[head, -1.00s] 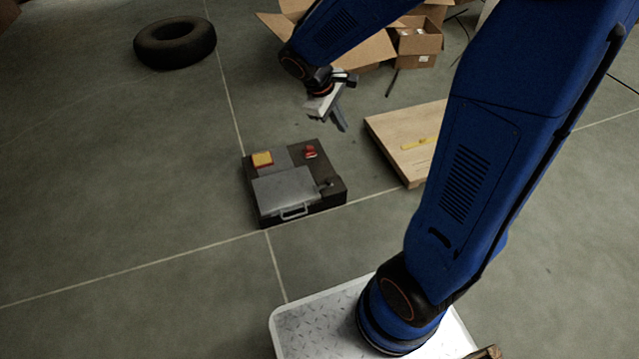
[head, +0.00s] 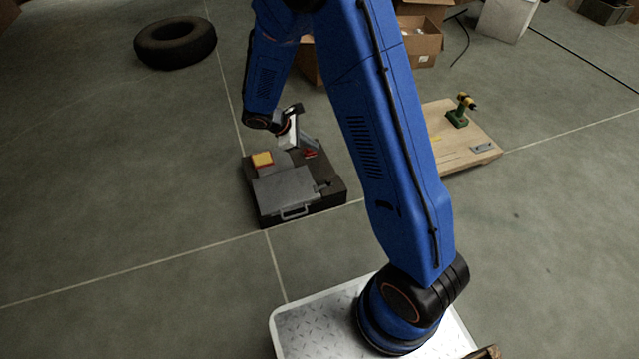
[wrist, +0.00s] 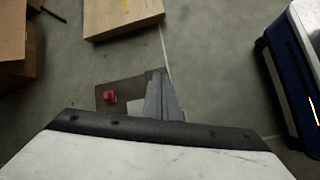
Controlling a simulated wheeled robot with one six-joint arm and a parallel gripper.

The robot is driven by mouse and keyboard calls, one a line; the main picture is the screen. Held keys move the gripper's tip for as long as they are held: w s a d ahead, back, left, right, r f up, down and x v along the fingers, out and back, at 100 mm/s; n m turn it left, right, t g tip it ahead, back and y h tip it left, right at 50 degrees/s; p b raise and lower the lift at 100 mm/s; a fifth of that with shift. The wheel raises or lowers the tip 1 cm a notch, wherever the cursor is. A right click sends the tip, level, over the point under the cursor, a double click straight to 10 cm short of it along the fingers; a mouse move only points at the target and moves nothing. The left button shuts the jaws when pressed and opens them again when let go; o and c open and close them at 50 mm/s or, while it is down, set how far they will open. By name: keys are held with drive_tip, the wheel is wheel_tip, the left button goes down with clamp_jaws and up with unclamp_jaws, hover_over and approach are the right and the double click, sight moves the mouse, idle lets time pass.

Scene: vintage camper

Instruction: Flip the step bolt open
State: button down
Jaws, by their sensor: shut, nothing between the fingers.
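A low dark box (head: 335,197) lies on the floor, with a grey lid plate (head: 284,190) that has a handle (head: 294,212) at the front. A small dark fitting (head: 325,185) sits right of the plate; it may be the step bolt, but its position is too small to tell. A red part (head: 310,153) and a yellow block (head: 262,159) are at the back. My gripper (head: 314,144) is shut and empty above the box's back edge, close to the red part. In the wrist view the grey fingers (wrist: 163,100) point over the box, right of the red part (wrist: 110,97).
A wooden board (head: 468,150) with a green drill (head: 460,110) lies to the right. Cardboard boxes (head: 420,42) stand behind, and a tire (head: 175,43) lies back left. The floor left of and in front of the dark box is clear.

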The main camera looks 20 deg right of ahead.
drive_tip(key=w+a+f+n+h, duration=0.1)
drive_tip(key=a+f+n, duration=0.2)
drive_tip(key=f, duration=0.8)
drive_tip(key=w+a+f+n+t, duration=0.1)
drive_tip(key=w+a+f+n, duration=0.1)
drive_tip(key=f, duration=1)
drive_tip(key=shift+a+f+n+t+h, duration=0.35)
drive_tip(key=shift+a+n, duration=0.2)
drive_tip(key=shift+n, duration=0.45)
drive_tip(key=shift+w+r, duration=0.1)
drive_tip(key=shift+r, duration=0.05)
drive_tip(key=x, duration=1)
drive_tip(key=shift+d, duration=0.1)
drive_tip(key=d, duration=0.3)
drive_tip(key=shift+w, duration=0.3)
drive_tip(key=shift+w+d, duration=0.1)
drive_tip(key=shift+d, duration=0.3)
drive_tip(key=shift+d, duration=0.1)
